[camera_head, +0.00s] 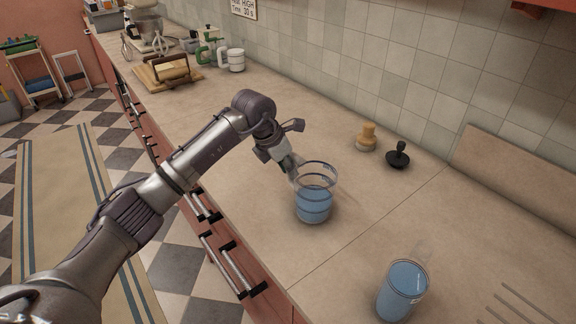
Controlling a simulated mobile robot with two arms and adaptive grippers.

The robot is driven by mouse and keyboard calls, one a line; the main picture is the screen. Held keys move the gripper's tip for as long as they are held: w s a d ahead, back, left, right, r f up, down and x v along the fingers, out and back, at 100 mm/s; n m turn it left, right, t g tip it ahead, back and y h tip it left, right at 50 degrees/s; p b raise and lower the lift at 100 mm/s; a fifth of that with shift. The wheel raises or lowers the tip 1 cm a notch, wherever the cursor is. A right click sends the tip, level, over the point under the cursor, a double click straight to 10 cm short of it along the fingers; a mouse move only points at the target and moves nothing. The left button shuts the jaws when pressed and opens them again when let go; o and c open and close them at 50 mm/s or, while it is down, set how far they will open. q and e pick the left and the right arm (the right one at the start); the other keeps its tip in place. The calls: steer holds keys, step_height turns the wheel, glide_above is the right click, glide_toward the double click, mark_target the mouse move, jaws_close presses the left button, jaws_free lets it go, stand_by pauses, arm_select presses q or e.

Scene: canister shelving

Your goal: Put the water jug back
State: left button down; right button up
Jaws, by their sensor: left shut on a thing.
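A clear round water jug (314,204) with blue water in its lower part is upright over the counter, near its front edge. My left gripper (291,164) reaches in from the left and is shut on the jug's left side, at what looks like its handle. The fingers largely hide that part. I cannot tell whether the jug's base touches the counter. A second clear vessel with blue water (402,291) stands at the lower right, its handle pointing away. My right gripper is not in view.
A wooden stamp-like item (367,138) and a black tamper-like item (398,155) stand near the tiled wall. Grooves (515,303) mark the counter's lower right. The counter between is clear.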

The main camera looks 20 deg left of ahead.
arm_select(q)
steer(key=shift+f, duration=0.25)
steer(key=shift+f, duration=0.15)
steer(key=c, duration=1)
jaws_free()
steer(key=shift+b+v, duration=1.15)
steer(key=shift+v, duration=5)
